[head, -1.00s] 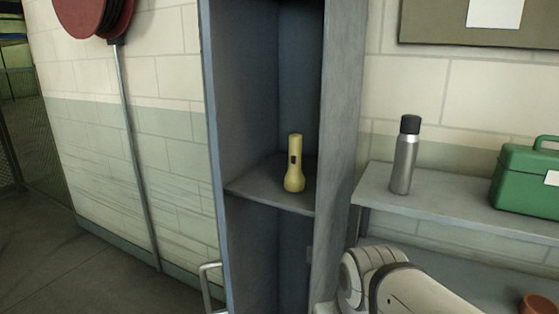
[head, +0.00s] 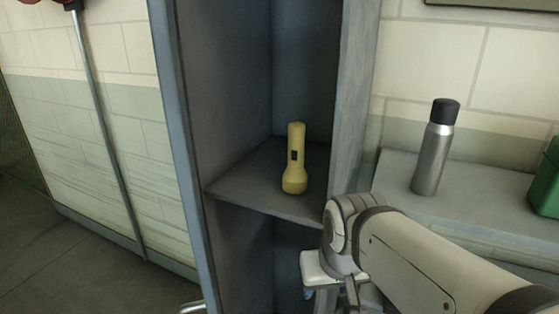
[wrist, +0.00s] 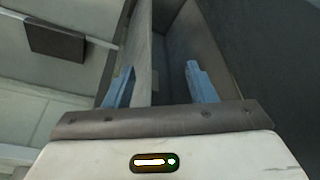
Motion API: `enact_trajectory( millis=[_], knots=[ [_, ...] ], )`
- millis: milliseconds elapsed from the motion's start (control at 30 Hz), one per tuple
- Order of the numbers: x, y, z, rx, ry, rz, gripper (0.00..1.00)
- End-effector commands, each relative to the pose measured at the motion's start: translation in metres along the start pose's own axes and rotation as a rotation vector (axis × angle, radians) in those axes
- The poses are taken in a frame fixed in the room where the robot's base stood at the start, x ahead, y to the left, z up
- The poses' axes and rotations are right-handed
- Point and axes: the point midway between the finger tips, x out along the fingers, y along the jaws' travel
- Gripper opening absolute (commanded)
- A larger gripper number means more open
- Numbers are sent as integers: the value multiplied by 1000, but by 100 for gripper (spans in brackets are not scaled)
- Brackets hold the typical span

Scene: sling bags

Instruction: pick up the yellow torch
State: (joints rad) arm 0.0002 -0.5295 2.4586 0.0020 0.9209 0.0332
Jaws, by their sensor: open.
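The yellow torch (head: 295,160) stands upright on the middle shelf of an open, narrow grey locker (head: 240,190) in the head view. It has a dark switch on its side. My gripper shows in the wrist view (wrist: 160,85), with two blue fingers spread apart and nothing between them. In the head view my arm comes in from the lower right, and its wrist end is below and to the right of the torch, outside the locker. The fingers are hard to make out there. I cannot make out the torch in the wrist view.
The locker's right side wall (head: 352,110) stands between the torch and a side shelf (head: 398,170). A steel bottle with a black cap (head: 433,150) and a green box (head: 547,185) are on that shelf. The locker's left edge (head: 178,150) bounds the opening.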

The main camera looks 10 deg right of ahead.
Motion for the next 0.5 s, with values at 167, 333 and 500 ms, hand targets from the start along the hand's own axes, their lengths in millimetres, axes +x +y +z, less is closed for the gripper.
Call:
enact_trajectory(
  millis=[167, 333, 500],
  knots=[
    [-60, -12, -76, 173, 37, -28, 60],
    [-135, -31, -167, 416, 70, -81, 60],
    [-187, -46, -228, 599, 87, -127, 60]
  ],
)
